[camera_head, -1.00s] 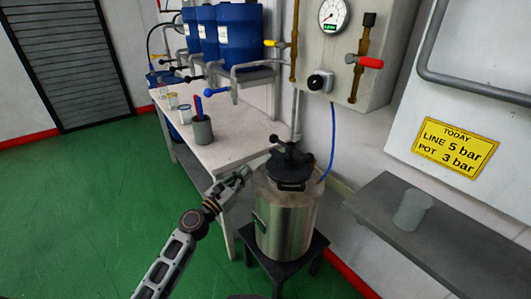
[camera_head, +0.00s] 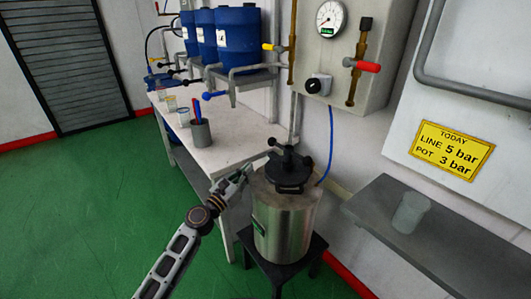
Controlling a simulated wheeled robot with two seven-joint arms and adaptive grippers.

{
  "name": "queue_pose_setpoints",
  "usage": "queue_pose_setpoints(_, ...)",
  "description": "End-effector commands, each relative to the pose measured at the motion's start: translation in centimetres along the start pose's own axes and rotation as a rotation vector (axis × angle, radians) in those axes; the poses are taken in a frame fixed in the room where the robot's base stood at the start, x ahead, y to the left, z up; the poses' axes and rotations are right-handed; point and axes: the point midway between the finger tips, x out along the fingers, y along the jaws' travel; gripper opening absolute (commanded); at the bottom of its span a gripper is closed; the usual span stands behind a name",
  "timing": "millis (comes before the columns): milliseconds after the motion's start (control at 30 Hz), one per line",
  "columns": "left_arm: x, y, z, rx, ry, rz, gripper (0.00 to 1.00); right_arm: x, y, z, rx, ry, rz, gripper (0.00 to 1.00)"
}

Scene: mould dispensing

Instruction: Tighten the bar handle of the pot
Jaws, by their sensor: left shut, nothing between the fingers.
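The steel pot (camera_head: 287,225) stands upright on a dark stool (camera_head: 276,268), with a black lid (camera_head: 291,179) on top. The black bar handle (camera_head: 285,151) sits above the lid. My left gripper (camera_head: 244,172) is shut and empty, just left of the pot's top rim and a little below the bar handle. It does not touch the handle. It looks close to the pot's rim; whether it touches the rim I cannot tell. My right gripper is not in view.
A white bench (camera_head: 221,146) behind holds a grey cup (camera_head: 201,133) and several small jars. Blue drums (camera_head: 238,45) stand above it. A grey shelf (camera_head: 440,238) with a clear beaker (camera_head: 411,213) is at right. A blue hose (camera_head: 331,145) runs down behind the pot.

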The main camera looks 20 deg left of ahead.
Motion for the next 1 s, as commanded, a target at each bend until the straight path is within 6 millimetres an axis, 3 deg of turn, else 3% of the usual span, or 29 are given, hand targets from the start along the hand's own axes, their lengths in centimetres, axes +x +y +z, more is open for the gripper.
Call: queue_pose_setpoints(1000,8.0,0.0,0.1,0.000,-0.002,-0.001,0.00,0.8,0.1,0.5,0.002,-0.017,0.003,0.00)
